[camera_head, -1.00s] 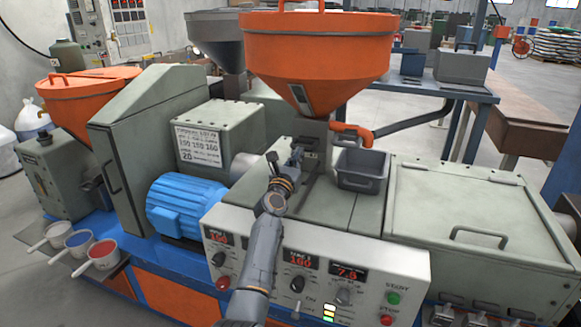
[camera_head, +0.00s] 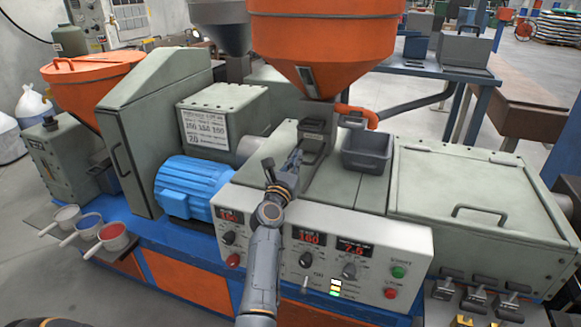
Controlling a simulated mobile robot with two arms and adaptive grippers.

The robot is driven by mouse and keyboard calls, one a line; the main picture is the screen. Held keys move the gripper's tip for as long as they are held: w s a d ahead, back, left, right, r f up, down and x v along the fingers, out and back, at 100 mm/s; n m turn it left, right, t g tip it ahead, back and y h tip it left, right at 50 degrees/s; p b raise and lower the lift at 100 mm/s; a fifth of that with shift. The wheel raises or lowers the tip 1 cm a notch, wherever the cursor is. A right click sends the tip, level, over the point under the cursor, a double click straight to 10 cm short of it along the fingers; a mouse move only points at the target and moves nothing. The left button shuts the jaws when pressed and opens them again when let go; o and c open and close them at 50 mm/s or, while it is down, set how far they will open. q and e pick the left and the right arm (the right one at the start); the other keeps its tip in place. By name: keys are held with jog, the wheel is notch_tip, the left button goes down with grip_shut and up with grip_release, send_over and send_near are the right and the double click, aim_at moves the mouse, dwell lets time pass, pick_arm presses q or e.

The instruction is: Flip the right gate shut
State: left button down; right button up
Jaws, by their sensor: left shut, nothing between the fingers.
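A large orange hopper (camera_head: 325,45) stands over the grey-green machine. An orange bent lever (camera_head: 362,114) sits at the right of its neck; I cannot tell for sure whether this is the right gate or how far it is turned. A grey throat block (camera_head: 318,122) is under the hopper. My left gripper (camera_head: 284,164) is shut and empty, in front of and left of this block, above the machine's top. It appears apart from the orange lever; whether it touches the block is unclear. My right gripper is not in view.
A dark grey open bin (camera_head: 367,152) stands right of the throat. A lidded box (camera_head: 475,195) is further right. A blue motor (camera_head: 190,187) and a control panel (camera_head: 325,250) are close to my left arm. Several small levers (camera_head: 478,295) are at lower right.

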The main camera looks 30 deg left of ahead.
pick_arm(q)
jog(key=v, duration=0.3)
jog(key=shift+s+a+r, duration=0.1)
jog(key=shift+s+r, duration=0.1)
jog(key=shift+s, duration=0.05)
jog(key=shift+s+f, duration=0.15)
jog(key=shift+s, duration=0.3)
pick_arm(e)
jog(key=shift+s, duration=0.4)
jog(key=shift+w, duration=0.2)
pick_arm(q)
jog(key=shift+f, duration=0.1)
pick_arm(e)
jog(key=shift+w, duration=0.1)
